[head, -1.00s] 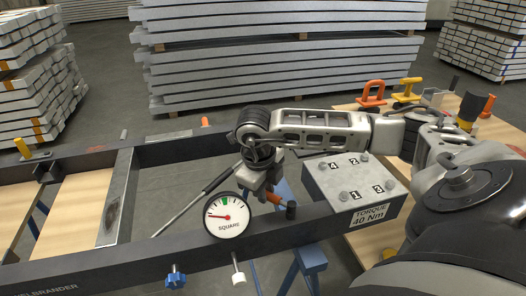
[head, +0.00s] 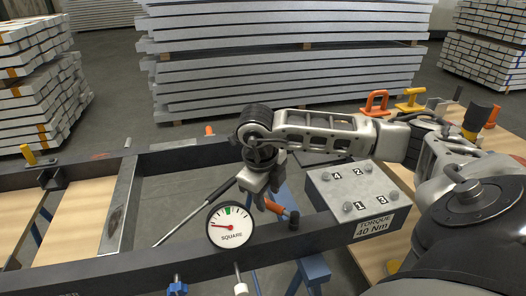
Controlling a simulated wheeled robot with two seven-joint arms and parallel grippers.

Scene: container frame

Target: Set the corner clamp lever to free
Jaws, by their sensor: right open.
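The corner clamp lever appears to be the short orange handle (head: 275,207) beside a dark round post (head: 294,220) on the front beam of the dark steel frame (head: 330,228). My right gripper (head: 261,200) points down at the left end of this handle. It is open, with its fingers very close to the handle. I cannot tell whether they touch it, and part of the handle is hidden behind them. My left gripper is not in view.
A dial marked SQUARE (head: 231,225) stands just left of the gripper, its red needle pointing left. A grey block with numbered bolts (head: 353,190) is to the right. A blue knob (head: 177,286) and a white knob (head: 240,287) sit at the front beam.

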